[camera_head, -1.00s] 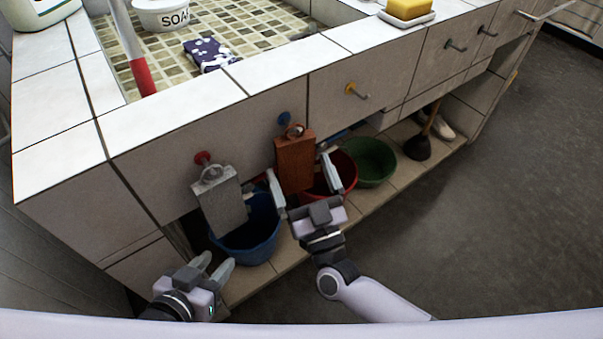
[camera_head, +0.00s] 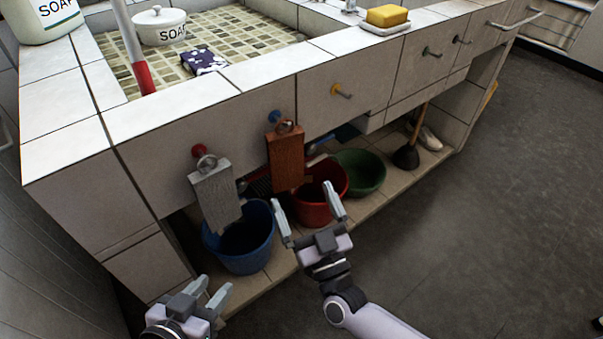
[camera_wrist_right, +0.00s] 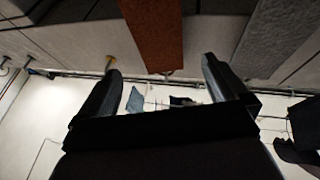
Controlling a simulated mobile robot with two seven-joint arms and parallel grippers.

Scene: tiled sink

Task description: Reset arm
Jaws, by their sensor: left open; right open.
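My right gripper (camera_head: 309,218) is open and empty in the head view, in front of the red bucket and below the hanging brown block (camera_head: 286,160). In the right wrist view its two fingers (camera_wrist_right: 160,85) stand apart with nothing between them; the brown block (camera_wrist_right: 152,35) shows beyond. My left gripper (camera_head: 212,290) is open and empty at the lower left, in front of the blue bucket. The brown block hangs from a blue hook (camera_head: 275,117). A grey block (camera_head: 216,193) hangs from a red hook (camera_head: 199,150).
Blue (camera_head: 240,247), red (camera_head: 321,200) and green (camera_head: 362,172) buckets stand on the low shelf. A plunger (camera_head: 406,156) stands further right. The tiled counter (camera_head: 190,115) overhangs them. The grey floor (camera_head: 450,240) at the right is clear.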

